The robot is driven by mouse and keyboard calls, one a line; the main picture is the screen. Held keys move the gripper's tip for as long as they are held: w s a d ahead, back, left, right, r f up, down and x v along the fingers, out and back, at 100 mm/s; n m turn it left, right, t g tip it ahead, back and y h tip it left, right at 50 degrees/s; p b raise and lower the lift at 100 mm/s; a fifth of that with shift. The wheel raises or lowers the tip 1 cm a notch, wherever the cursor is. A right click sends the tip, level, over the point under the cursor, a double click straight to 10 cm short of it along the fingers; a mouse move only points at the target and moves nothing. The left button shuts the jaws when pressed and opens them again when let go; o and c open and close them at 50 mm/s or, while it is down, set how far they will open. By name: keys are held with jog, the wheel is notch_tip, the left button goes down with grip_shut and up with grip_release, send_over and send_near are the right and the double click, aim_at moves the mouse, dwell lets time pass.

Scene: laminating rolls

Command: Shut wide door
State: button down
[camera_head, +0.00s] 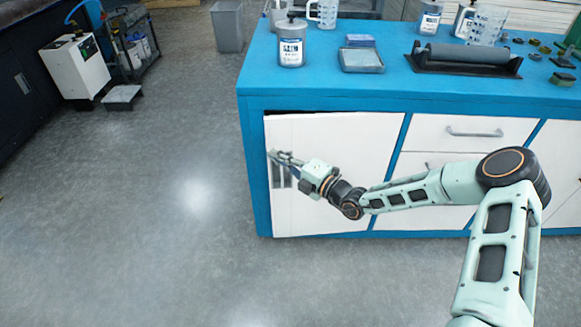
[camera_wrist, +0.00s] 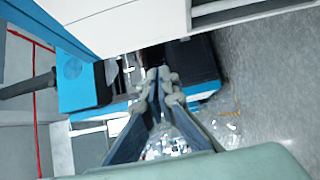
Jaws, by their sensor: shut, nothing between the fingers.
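The wide white door (camera_head: 335,200) is the large panel at the left end of the blue cabinet (camera_head: 255,180). A thin dark gap shows along its top edge, so it looks slightly ajar. My gripper (camera_head: 275,156) is in front of the door's left part, near its free-looking left edge, with its fingers shut and empty. Grey upright shapes lie just below the fingers; I cannot tell if they are a handle. In the wrist view the shut fingertips (camera_wrist: 158,82) point away from me, with a white panel at the top. Contact with the door cannot be told.
A white drawer (camera_head: 440,132) with a bar handle is right of the door. The blue top (camera_head: 400,88) holds a tin (camera_head: 292,45), a shallow tray (camera_head: 361,60) and a roller (camera_head: 465,55). The grey floor (camera_head: 150,220) to the left is clear. A white machine (camera_head: 75,68) stands far left.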

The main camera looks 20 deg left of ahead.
aim_at(275, 147)
jog(key=shift+w+a+b, duration=0.2)
jog(key=shift+w+a, duration=0.05)
jog(key=shift+w, duration=0.4)
jog(key=shift+w+a+b, duration=0.15)
jog(key=shift+w+a, duration=0.1)
jog(key=shift+w, duration=0.4)
jog(key=shift+w+a+b, duration=0.2)
jog(key=shift+w+a, duration=0.05)
jog(key=shift+w, duration=0.4)
